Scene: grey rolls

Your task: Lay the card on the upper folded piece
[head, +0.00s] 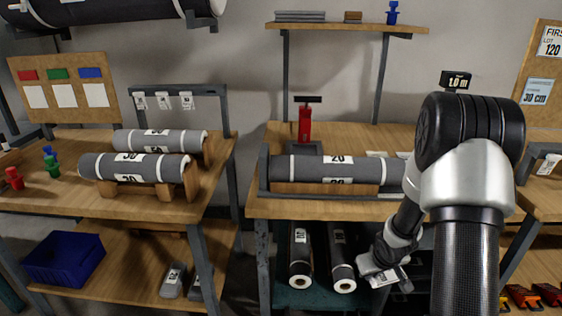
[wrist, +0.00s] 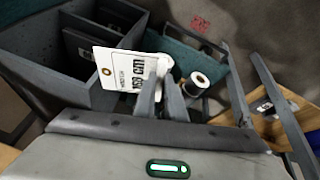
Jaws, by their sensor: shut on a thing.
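My gripper (head: 378,268) is shut on a white card (wrist: 122,70) with dark print and an eyelet. The card also shows in the head view (head: 388,279), held low in front of the middle table, to the right of the lower rolls. The fingers (wrist: 160,88) pinch its edge in the wrist view. Grey folded pieces with white labels (head: 173,281) lie on the left table's lower shelf, well to the left of my gripper. A similar labelled grey piece (wrist: 265,107) shows at the right of the wrist view. I cannot tell which is the upper one.
A grey bin (wrist: 62,65) with dark flat pieces is close to the card. A blue bin (head: 65,258) sits on the left lower shelf. Table legs (head: 263,265) stand between.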

